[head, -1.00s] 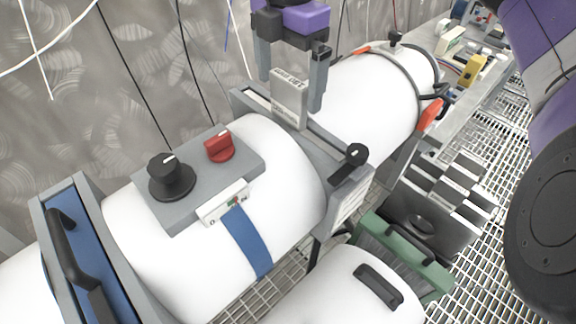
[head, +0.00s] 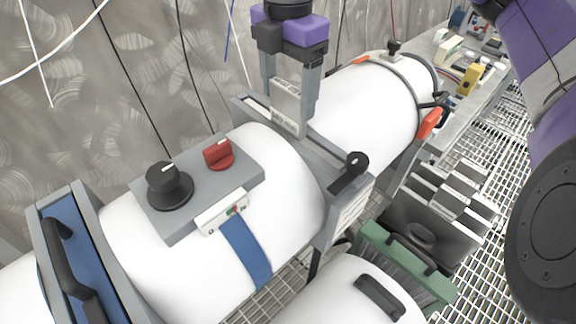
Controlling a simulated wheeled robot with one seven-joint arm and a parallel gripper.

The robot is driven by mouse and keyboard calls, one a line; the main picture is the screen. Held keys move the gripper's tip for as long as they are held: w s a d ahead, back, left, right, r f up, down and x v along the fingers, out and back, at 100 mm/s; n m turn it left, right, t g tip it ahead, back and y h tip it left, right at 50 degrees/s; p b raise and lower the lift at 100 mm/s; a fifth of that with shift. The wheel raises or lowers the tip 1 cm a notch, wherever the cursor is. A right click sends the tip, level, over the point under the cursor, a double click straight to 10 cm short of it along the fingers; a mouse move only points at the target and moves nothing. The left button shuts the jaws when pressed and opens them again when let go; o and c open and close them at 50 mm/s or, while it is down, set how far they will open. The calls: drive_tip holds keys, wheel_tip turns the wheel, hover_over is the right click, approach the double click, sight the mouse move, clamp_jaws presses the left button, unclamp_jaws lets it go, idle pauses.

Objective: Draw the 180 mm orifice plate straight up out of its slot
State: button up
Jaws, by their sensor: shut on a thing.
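The orifice plate shows as a flat grey tab (head: 287,104) with small print, standing upright out of the slot in the grey flange housing (head: 327,152) between two white pipe sections. The plate's lower part is hidden inside the housing. My gripper (head: 290,100), purple and dark grey with grey fingers, comes down from above. Its fingers are shut on the tab, one on each side edge. A black knob (head: 356,160) sits on the right end of the housing.
A grey panel with a black dial (head: 168,186) and a red knob (head: 218,154) sits left on the white pipe (head: 275,175). A blue gate with a black handle (head: 62,250) stands at far left. A dark rack (head: 425,225) of plates stands lower right. Thin cables hang behind my gripper.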

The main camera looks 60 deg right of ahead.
drive_tip(key=shift+r, duration=0.1)
drive_tip(key=shift+r+p, duration=3.45)
drive_tip(key=shift+p, duration=0.1)
drive_tip(key=shift+r, duration=0.1)
wheel_tip(320, 180, up, 7)
drive_tip(key=p, duration=0.4)
wheel_tip(320, 180, up, 7)
